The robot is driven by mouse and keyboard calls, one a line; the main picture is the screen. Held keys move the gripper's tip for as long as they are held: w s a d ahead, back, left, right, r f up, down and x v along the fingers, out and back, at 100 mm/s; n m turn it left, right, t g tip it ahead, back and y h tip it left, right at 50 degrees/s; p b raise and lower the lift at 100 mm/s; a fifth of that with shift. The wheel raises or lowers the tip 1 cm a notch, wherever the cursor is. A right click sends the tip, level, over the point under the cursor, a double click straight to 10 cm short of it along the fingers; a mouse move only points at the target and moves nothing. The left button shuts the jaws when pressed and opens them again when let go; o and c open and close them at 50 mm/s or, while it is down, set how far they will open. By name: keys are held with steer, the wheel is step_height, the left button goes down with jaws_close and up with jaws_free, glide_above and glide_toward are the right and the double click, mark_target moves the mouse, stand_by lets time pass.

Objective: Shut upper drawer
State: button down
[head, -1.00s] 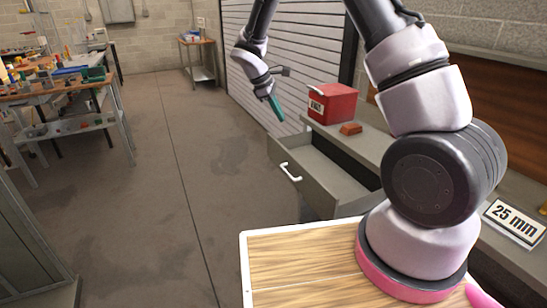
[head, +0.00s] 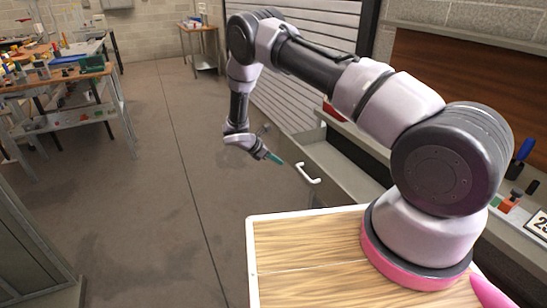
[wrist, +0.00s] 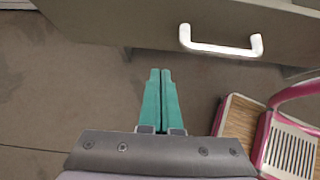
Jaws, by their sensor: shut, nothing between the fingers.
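The upper drawer (head: 325,170) is grey and stands pulled out of the grey bench on the right in the head view. Its white bar handle (head: 309,174) is on its front face; the drawer front (wrist: 150,25) and handle (wrist: 220,46) also cross the top of the wrist view. My gripper (head: 275,159), with green fingers, is in front of the drawer, left of the handle in the head view. In the wrist view my gripper (wrist: 161,75) has its fingers together and empty, below and left of the handle, apart from it.
The grey bench top (head: 365,140) runs along the right side, with a red box (head: 333,112) mostly hidden behind my arm. A cluttered workbench (head: 60,85) stands at the left. The concrete floor (head: 160,150) between them is clear.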

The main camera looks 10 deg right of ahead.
mark_target(299, 165)
steer(key=shift+w+d+f, duration=0.35)
steer(key=shift+d+f, duration=0.2)
steer(key=shift+d, duration=0.6)
steer(key=shift+w+d+f, duration=0.4)
steer(key=shift+d+f, duration=0.15)
steer(key=shift+d, duration=0.65)
steer(key=shift+w+d+f, duration=0.35)
steer(key=shift+d+f, duration=0.2)
steer(key=shift+d, duration=0.6)
steer(key=shift+d, duration=0.1)
